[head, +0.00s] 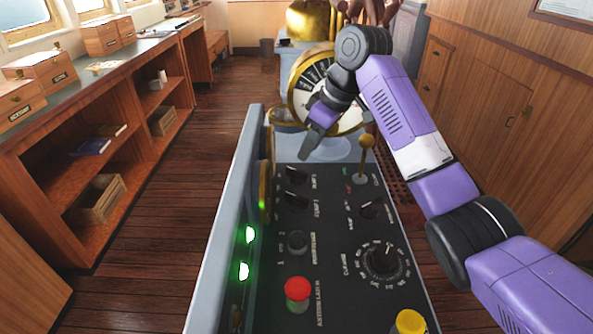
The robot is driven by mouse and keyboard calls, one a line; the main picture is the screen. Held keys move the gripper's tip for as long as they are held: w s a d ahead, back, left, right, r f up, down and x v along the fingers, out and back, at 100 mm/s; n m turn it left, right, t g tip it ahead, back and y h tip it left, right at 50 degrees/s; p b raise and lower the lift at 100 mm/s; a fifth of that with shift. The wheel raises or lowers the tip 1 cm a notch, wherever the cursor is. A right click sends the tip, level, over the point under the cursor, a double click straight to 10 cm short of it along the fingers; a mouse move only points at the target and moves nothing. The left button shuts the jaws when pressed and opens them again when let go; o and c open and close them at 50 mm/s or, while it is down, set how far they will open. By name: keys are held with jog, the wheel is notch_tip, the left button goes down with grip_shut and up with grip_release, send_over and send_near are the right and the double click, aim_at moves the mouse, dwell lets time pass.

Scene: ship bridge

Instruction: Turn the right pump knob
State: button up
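My gripper (312,143) hangs over the far end of the black control panel (335,285), its fingers pointing down and left. The fingers overlap in this view, so I cannot tell if they are open. Two black knobs lie on the panel's left side: a far knob (296,175) and a nearer knob (297,203), each with a sideways white label that looks like a pump label. The labels are too small to tell which one is the right pump. The gripper appears above and beyond the far knob, apparently not touching it.
The panel also carries a brass-coloured lever (365,155), a black knob (372,208), a large dial (383,259), a red button (297,289) and a yellow button (410,322). A brass telegraph dial (315,85) stands behind my gripper. Floor (170,215) is clear at left.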

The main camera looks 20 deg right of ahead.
aim_at(297, 170)
jog(key=shift+x, duration=3.9)
grip_shut()
